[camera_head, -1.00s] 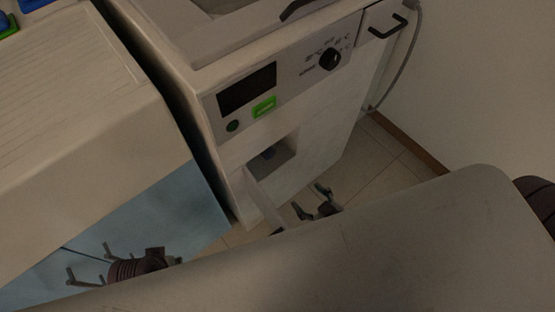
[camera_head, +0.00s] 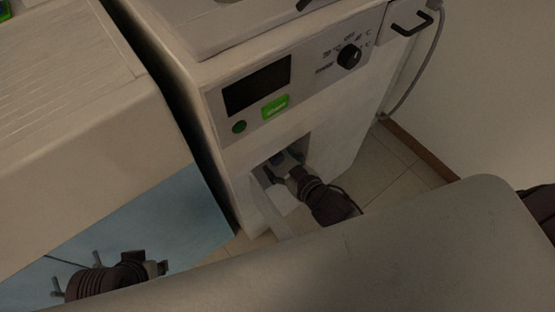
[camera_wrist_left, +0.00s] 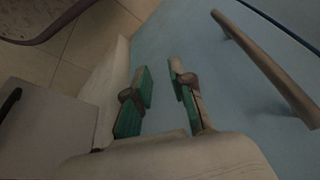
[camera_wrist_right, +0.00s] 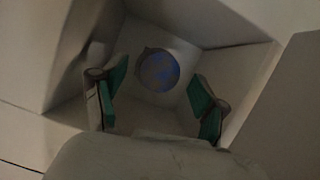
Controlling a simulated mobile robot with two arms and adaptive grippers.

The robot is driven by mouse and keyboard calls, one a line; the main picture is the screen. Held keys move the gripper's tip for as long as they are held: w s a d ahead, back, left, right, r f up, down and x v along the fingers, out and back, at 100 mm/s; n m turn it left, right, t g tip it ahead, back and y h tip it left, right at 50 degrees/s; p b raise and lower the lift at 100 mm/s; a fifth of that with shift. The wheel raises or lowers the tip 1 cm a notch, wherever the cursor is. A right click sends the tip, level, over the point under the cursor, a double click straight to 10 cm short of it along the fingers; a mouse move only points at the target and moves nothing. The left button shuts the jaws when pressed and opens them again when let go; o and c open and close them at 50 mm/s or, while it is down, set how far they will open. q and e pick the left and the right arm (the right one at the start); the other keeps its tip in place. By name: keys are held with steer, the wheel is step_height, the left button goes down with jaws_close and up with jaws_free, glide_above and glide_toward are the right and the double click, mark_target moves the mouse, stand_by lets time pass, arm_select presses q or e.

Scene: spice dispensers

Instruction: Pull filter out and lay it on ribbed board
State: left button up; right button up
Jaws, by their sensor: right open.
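The filter (camera_wrist_right: 158,71) is a round blue-centred cap at the back of a square recess in the white washing machine (camera_head: 345,125). In the right wrist view it lies ahead of and between the fingers of my right gripper (camera_wrist_right: 156,82), apart from both. My right gripper (camera_head: 283,172) is open and reaches into the recess; in the head view it largely hides the filter. The ribbed board (camera_head: 65,85) is the pale grooved top at the left. My left gripper (camera_head: 76,272) is open and empty by the blue cabinet front (camera_wrist_left: 225,90).
The open flap (camera_head: 268,210) of the recess hangs at its lower left. The recess walls stand close around my right gripper. A narrow dark gap separates the machine from the ribbed board's cabinet. A bar handle (camera_wrist_left: 262,62) is on the blue front.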

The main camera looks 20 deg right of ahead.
arm_select(q)
steer(key=shift+w+d+t, duration=0.15)
steer(key=shift+w+t, duration=0.1)
steer(key=shift+w, duration=0.25)
steer(key=shift+w+d+t, duration=0.15)
steer(key=shift+w+t, duration=0.1)
steer(key=shift+w, duration=0.25)
arm_select(e)
steer(key=shift+x, duration=1.15)
jaws_close()
arm_select(q)
steer(key=shift+s+a+g, duration=0.15)
steer(key=shift+s+g, duration=0.15)
steer(key=shift+s, duration=0.25)
arm_select(e)
steer(key=shift+s+d, duration=0.3)
steer(key=shift+s, duration=0.4)
arm_select(q)
steer(key=shift+s, duration=0.25)
arm_select(e)
steer(key=shift+s, duration=0.3)
arm_select(q)
steer(key=shift+s+a+r+p, duration=0.1)
steer(key=shift+s+a+p, duration=0.05)
steer(key=shift+s+p, duration=0.15)
arm_select(e)
steer(key=shift+s+d, duration=0.25)
steer(key=shift+s, duration=0.15)
